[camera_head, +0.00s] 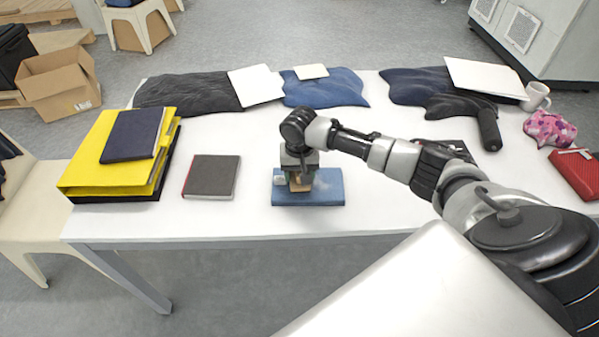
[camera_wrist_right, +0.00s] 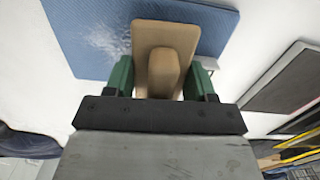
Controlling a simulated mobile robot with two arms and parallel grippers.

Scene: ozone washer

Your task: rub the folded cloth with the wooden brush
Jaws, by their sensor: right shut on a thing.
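The folded cloth (camera_head: 325,188) is a flat blue rectangle near the front edge of the white table, in the middle of the head view. It also shows in the right wrist view (camera_wrist_right: 85,40), with a pale, whitish patch on its surface. My right gripper (camera_head: 298,182) is above the cloth, pointing down. In the right wrist view its green fingers (camera_wrist_right: 160,80) are shut on the wooden brush (camera_wrist_right: 165,45), a tan block with a raised grip. The brush is over the cloth's edge area; its underside is hidden, so I cannot tell whether it touches. My left gripper is not in view.
A dark notebook (camera_head: 211,176) lies left of the cloth, beside yellow binders (camera_head: 90,178) with a navy book on top. Dark and blue garments (camera_head: 320,92) lie along the back. A mug (camera_head: 536,97), a pink patterned item (camera_head: 549,129) and a red case (camera_head: 577,174) are at right.

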